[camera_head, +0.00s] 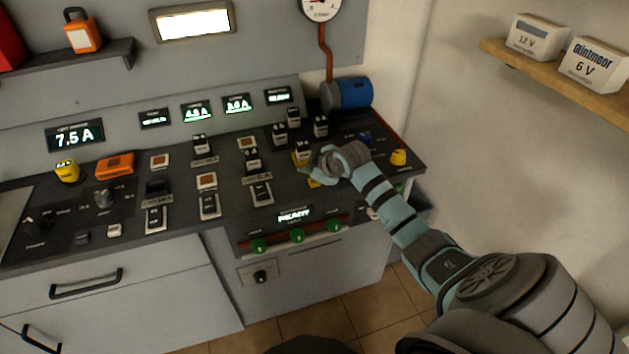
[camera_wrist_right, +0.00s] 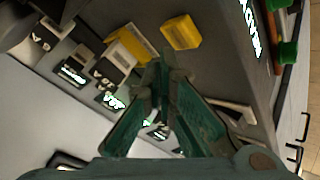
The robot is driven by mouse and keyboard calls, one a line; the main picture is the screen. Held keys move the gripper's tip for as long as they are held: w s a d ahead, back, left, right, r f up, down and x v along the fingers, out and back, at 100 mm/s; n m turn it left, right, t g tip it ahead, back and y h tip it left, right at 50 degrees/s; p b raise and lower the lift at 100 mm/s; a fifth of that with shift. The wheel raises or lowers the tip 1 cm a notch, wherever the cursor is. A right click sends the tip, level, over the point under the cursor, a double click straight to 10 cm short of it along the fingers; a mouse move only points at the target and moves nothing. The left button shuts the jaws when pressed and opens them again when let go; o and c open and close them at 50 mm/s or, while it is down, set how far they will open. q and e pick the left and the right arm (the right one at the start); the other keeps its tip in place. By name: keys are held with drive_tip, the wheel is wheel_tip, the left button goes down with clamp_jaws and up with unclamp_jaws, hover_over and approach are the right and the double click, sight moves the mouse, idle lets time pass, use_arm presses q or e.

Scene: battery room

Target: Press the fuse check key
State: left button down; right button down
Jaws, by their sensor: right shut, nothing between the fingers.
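My right gripper (camera_head: 308,170) is shut and empty, low over the right part of the sloped console (camera_head: 225,225). In the right wrist view its fingertips (camera_wrist_right: 160,68) are together, close to a yellow block (camera_wrist_right: 180,33) and a white key with a yellow edge (camera_wrist_right: 130,42). I cannot tell whether the tips touch anything. The key labels are too small or blurred to read, so I cannot tell which key is the fuse check key. My gripper and wrist hide part of the console around the yellow pieces. My left gripper is not in view.
Several keys and switches stand on the console, with an orange box (camera_head: 115,166) and a yellow knob (camera_head: 67,171) at left. A blue cylinder (camera_head: 355,93) lies at the back right. A yellow knob (camera_head: 398,158) stands near the right edge. Green knobs (camera_head: 297,236) line the front.

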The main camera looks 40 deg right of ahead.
sight(312, 182)
idle(0.4)
drive_tip(key=shift+f, duration=0.45)
drive_tip(key=shift+f, duration=0.45)
idle(0.4)
idle(0.4)
drive_tip(key=shift+r+p, duration=0.9)
drive_tip(key=shift+p, duration=0.1)
wheel_tip(312, 182, up, 5)
drive_tip(key=p, duration=0.5)
drive_tip(key=shift+r+p, duration=0.1)
drive_tip(key=shift+p, duration=0.2)
